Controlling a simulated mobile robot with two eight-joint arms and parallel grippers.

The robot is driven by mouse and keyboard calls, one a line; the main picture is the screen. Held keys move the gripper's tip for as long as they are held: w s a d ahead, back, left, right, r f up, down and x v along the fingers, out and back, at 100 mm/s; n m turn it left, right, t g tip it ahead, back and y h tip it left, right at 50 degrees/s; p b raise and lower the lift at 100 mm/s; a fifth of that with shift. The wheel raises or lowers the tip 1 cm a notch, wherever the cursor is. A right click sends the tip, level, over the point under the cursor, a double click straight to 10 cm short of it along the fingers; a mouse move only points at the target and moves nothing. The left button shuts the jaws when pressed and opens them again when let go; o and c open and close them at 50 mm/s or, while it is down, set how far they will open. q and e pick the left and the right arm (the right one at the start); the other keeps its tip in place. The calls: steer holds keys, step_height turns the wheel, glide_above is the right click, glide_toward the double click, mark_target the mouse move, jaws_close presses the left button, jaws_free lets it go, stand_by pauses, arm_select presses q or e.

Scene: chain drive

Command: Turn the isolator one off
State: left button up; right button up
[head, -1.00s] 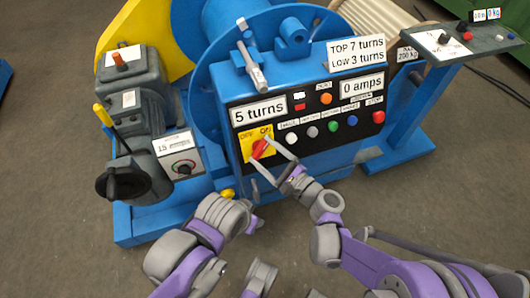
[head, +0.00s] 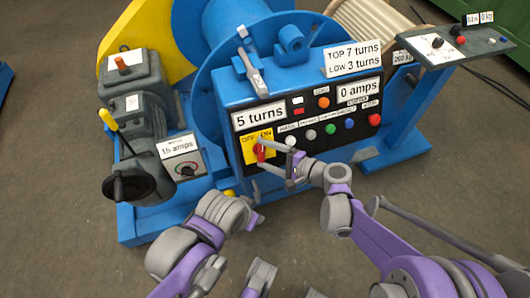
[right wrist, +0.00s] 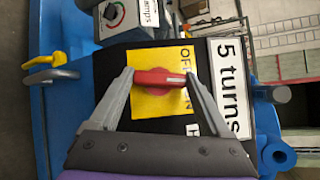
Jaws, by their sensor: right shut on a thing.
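The isolator is a red rotary handle (head: 260,151) on a yellow plate (head: 249,155) at the lower left of the black panel, with OFF and ON lettering above it. In the right wrist view the red handle (right wrist: 160,78) lies across the yellow plate (right wrist: 160,104), its white mark toward the lettered side, so it stands about upright on the panel. My right gripper (head: 265,154) is shut on the handle, one finger at each end. My left gripper (head: 251,217) hangs in front of the machine, below the panel, apart from it; its fingers are unclear.
Several push buttons (head: 330,129) sit right of the isolator. A 15 amps box with a dial (head: 182,157), a black knob (head: 130,186) and a yellow lever (head: 105,117) stand to the left. A control stand (head: 440,48) is at the right. The floor in front is open.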

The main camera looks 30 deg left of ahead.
steer(key=n+h, duration=0.1)
steer(key=n+h+p, duration=0.1)
steer(key=n, duration=0.1)
steer(key=n+g+h+p, duration=0.1)
steer(key=n, duration=0.1)
steer(key=shift+a+r, duration=0.1)
steer(key=shift+r, duration=0.25)
steer(key=n+h+p, duration=0.2)
steer(key=n+h, duration=0.1)
steer(key=n, duration=0.1)
steer(key=shift+t+p, duration=0.3)
steer(key=o, duration=1.2)
steer(key=p+v, duration=0.1)
steer(key=v, duration=0.9)
steer(key=shift+r+p, duration=0.3)
steer(key=shift+r, duration=0.1)
